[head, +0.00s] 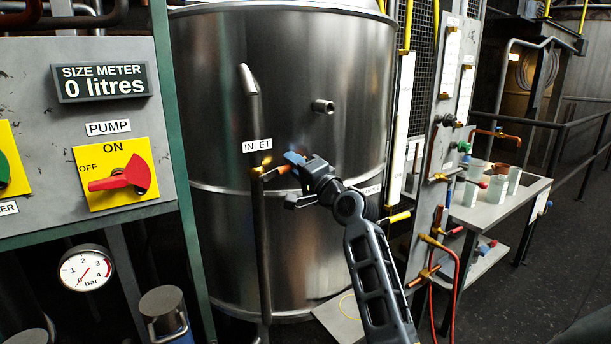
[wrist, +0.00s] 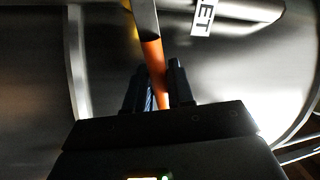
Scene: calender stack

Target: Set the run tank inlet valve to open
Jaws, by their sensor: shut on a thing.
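The run tank (head: 330,120) is a large steel vessel in the middle of the head view. The inlet valve (head: 258,170) is a brass fitting on the vertical pipe at its front, just below the "INLET" label (head: 257,145). Its orange lever (head: 281,169) points right, across the pipe line. My gripper (head: 294,160) is at the lever's outer end. In the wrist view, the orange lever (wrist: 154,60) runs down between the dark fingers of my gripper (wrist: 155,88), which is shut on it.
The panel (head: 30,80) on the left carries the pump switch (head: 120,180) and a meter reading 0 litres. A pressure gauge (head: 86,269) is below it. A sampling board (head: 440,150) with valves and a side table (head: 500,205) with containers stand on the right.

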